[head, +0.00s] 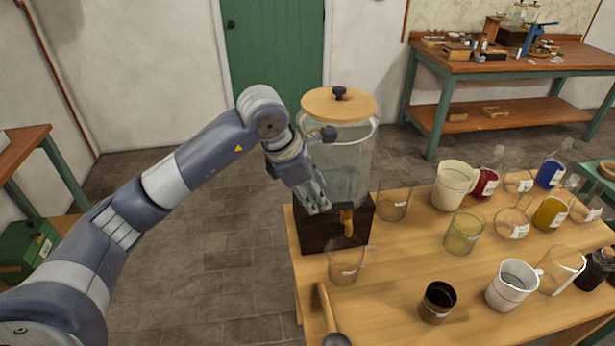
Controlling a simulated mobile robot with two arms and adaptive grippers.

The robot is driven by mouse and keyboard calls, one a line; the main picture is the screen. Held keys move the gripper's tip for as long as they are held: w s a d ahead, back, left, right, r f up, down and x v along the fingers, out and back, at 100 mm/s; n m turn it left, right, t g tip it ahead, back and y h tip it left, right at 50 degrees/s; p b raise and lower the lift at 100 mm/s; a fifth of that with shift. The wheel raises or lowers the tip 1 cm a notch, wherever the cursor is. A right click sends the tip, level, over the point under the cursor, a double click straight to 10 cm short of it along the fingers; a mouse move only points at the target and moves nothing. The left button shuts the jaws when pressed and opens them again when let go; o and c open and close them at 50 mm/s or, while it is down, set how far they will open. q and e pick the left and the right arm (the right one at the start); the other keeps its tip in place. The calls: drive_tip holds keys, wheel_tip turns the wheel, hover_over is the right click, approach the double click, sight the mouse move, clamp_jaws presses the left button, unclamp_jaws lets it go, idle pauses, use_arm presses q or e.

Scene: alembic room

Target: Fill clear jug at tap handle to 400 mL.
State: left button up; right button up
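A glass dispenser (350,163) with a wooden lid stands on a dark wooden block (318,236) at the table's left end. Its yellow-brown tap handle (348,222) hangs at the front. My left gripper (318,206) points down beside the dispenser's lower left, just left of the tap handle and above the jug. Whether its fingers are open or touch the handle is unclear. My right gripper is not in view.
A ladle or hammer-like tool (327,308) lies left of a dark cup (438,302). Another clear vessel (393,204) stands right of the dispenser. A cream jug (454,185), a yellowish beaker (463,233), a white mug (512,285) and several bottles crowd the right.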

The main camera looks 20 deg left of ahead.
sight(337, 208)
use_arm(q)
drive_tip(key=p+x, duration=0.1)
drive_tip(key=x, duration=0.4)
drive_tip(key=shift+w+d+f, duration=0.1)
drive_tip(key=shift+w+f, duration=0.05)
drive_tip(key=shift+f, duration=0.25)
drive_tip(key=shift+c, duration=0.3)
clamp_jaws()
drive_tip(key=shift+s+d+n+t+y, duration=0.15)
drive_tip(key=shift+s+d+n+y, duration=0.1)
drive_tip(key=shift+n, duration=0.35)
drive_tip(key=shift+s+d+n+t+y, duration=0.15)
drive_tip(key=shift+s+d+n+y, duration=0.1)
drive_tip(key=shift+n, duration=0.35)
drive_tip(key=shift+w+a+m+h+b, duration=0.3)
drive_tip(key=shift+a+m+b, duration=0.05)
drive_tip(key=shift+m+b, duration=0.25)
drive_tip(key=shift+w+a+m+b, duration=0.2)
drive_tip(key=shift+m+b, duration=0.1)
drive_tip(key=shift+m, duration=0.4)
